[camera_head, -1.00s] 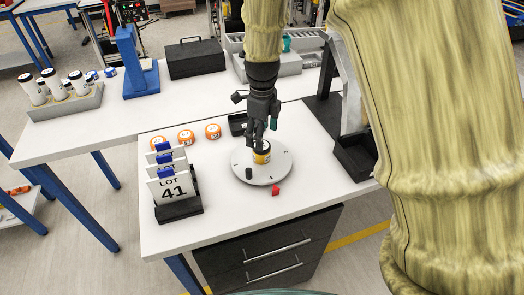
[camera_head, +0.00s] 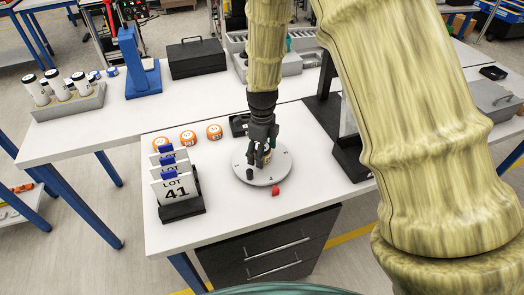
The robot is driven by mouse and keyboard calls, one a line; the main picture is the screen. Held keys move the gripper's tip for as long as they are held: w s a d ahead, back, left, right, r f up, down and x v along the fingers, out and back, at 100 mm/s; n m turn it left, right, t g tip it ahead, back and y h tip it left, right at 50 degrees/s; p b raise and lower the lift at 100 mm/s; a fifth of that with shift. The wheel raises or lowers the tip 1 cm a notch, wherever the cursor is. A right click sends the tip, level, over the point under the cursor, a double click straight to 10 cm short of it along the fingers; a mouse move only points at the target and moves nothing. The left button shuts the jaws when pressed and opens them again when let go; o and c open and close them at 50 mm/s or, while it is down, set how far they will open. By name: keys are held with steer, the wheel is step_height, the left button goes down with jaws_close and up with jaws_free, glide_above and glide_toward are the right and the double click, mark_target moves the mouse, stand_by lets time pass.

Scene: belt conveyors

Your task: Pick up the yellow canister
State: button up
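The yellow canister (camera_head: 265,158) stands on the round white turntable (camera_head: 262,174), largely hidden behind my gripper's fingers. Only small parts of its yellow and dark sides show. My gripper (camera_head: 263,158) points straight down over the turntable, its fingers reaching down on either side of the canister. I cannot tell whether the fingers touch it or are closed on it.
A small black cylinder (camera_head: 249,174) sits on the turntable's left side, and a red piece (camera_head: 275,190) lies by its front edge. Orange-rimmed discs (camera_head: 188,137) line the back left. A LOT 41 card holder (camera_head: 181,208) stands left. A black bin (camera_head: 351,160) is at right.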

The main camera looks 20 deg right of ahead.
steer(key=shift+f, duration=0.15)
steer(key=c, duration=1.1)
steer(key=shift+c, duration=0.9)
steer(key=shift+r, duration=0.2)
